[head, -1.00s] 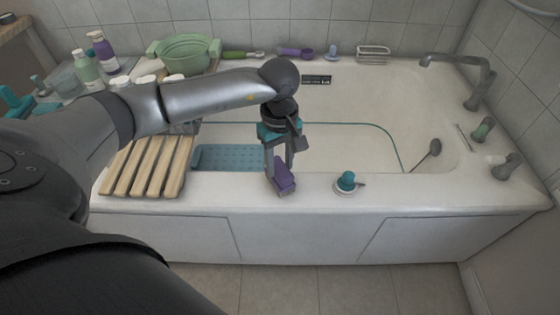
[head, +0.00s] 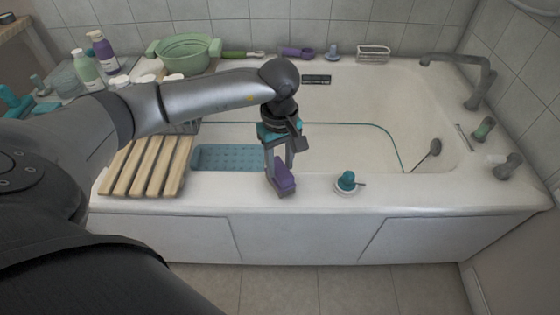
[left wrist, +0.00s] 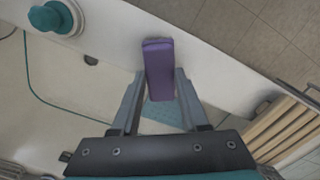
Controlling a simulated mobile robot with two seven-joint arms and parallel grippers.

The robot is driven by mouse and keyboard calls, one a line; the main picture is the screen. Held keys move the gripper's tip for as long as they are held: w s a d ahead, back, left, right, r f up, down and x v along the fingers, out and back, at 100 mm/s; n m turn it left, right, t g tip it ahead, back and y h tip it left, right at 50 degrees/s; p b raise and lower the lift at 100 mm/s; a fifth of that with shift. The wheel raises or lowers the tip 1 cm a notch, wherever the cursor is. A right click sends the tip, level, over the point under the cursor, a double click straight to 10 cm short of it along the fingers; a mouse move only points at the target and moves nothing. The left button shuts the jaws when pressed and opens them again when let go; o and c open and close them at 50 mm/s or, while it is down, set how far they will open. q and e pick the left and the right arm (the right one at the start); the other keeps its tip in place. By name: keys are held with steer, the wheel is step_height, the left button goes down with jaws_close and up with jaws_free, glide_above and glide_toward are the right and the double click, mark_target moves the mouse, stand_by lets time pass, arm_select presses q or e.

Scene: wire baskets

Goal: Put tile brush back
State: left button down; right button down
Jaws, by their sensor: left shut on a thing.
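The purple tile brush (head: 286,180), block-shaped with a grey underside, is at the front rim of the bathtub (head: 420,190). My left gripper (head: 280,166) points down from above and is shut on it. In the left wrist view the purple brush (left wrist: 159,62) sits between the two fingers of my left gripper (left wrist: 158,82) and sticks out past their tips. I cannot tell whether it touches the rim. My right gripper is not in view.
A teal knob-like item on a round base (head: 346,183) stands on the rim to the right. A wooden slatted rack (head: 147,167) lies at the left, beside a blue mat (head: 228,157). A green basin (head: 184,53), bottles, a green brush and a wire basket (head: 373,54) line the back.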

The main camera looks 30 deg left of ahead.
arm_select(q)
steer(key=shift+f+b, duration=0.4)
steer(key=shift+f, duration=0.1)
stand_by(0.4)
steer(key=shift+c, duration=1.7)
jaws_free()
steer(key=shift+r, duration=0.15)
steer(key=shift+a+r+p, duration=0.1)
steer(key=shift+r+p, duration=2.9)
steer(key=shift+r, duration=0.9)
